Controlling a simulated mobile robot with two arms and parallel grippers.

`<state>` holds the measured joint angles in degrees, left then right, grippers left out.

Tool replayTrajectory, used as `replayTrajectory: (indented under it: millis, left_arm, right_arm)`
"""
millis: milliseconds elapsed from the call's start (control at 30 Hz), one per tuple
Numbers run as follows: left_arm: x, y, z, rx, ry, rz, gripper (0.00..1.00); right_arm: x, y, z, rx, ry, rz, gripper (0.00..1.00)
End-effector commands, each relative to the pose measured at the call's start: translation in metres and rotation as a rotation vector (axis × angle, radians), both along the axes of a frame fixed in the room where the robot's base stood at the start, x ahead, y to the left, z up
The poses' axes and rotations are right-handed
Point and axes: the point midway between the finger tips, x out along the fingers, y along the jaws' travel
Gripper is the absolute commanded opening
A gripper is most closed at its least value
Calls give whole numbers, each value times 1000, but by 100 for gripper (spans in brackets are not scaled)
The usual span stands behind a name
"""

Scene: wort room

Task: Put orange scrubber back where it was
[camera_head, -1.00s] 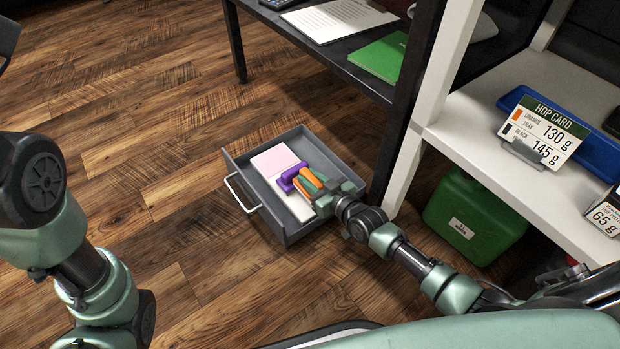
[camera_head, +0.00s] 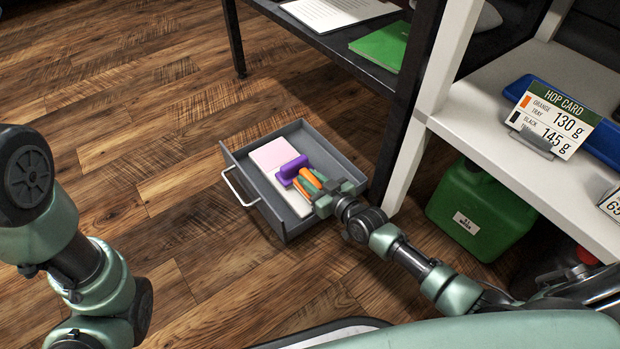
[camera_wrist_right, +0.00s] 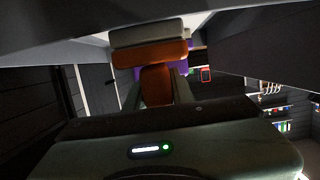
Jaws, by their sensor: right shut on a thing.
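The orange scrubber (camera_head: 309,181) is between the fingers of my right gripper (camera_head: 316,187), which is shut on its handle. In the right wrist view the orange scrubber (camera_wrist_right: 155,80) stands between the fingers with its pale bristle block at the top. The gripper and scrubber are over or in the right part of an open grey drawer (camera_head: 238,168). A purple scrubber (camera_head: 289,169) is just left of the orange one; whether they touch is unclear. I cannot tell whether the orange scrubber rests on the drawer floor. My left arm shows at the left; its gripper does not.
A white shelf leg (camera_head: 408,165) and a green canister (camera_head: 480,208) stand right of the drawer. A hop card (camera_head: 552,120) stands on the white shelf above. The wooden floor to the left is clear.

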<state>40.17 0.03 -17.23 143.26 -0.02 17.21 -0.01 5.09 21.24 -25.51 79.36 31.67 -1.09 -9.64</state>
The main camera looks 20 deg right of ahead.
Motion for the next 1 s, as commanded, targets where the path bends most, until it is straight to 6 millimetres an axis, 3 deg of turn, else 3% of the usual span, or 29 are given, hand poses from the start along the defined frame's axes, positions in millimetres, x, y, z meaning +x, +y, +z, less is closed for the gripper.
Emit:
replayTrajectory:
  millis: [533, 567, 633, 1000]
  left_arm:
    - [0, 0, -9, 0, 0, 0, 36]
    - [0, 0, -9, 0, 0, 0, 36]
    - [0, 0, -8, 0, 0, 0, 36]
    - [0, 0, -6, 0, 1, 0, 36]
  right_arm:
    - [0, 0, -11, -1, -1, 0, 0]
    - [1, 0, -11, 0, -2, 0, 26]
    - [0, 0, -10, -1, -1, 0, 46]
    - [-2, -1, -10, -2, 2, 0, 49]
